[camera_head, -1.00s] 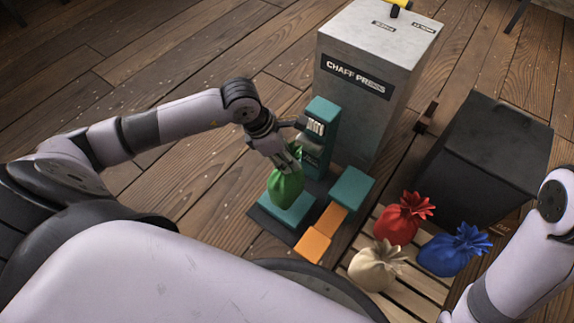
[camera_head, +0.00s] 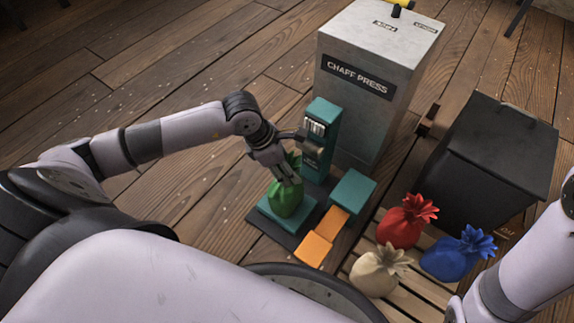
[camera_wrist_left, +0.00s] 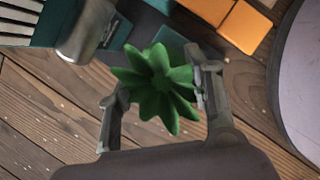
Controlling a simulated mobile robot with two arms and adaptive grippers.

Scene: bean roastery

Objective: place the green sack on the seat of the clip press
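The green sack (camera_head: 286,198) stands upright on the teal seat (camera_head: 270,213) of the clip press (camera_head: 321,125). My left gripper (camera_head: 287,172) is above it, with its fingers on either side of the sack's gathered top. In the left wrist view the fingers (camera_wrist_left: 158,88) are wide apart, with the ruffled green top (camera_wrist_left: 158,84) between them; the sack's body is hidden below it. My right arm shows at the right edge, but its gripper is out of view.
Orange pads (camera_head: 314,248) and a teal block (camera_head: 352,190) are right of the seat. A grey chaff press (camera_head: 370,115) stands behind. Red (camera_head: 400,228), cream (camera_head: 373,276) and blue (camera_head: 448,258) sacks rest on a slatted pallet (camera_head: 408,302), near a black bin (camera_head: 490,160).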

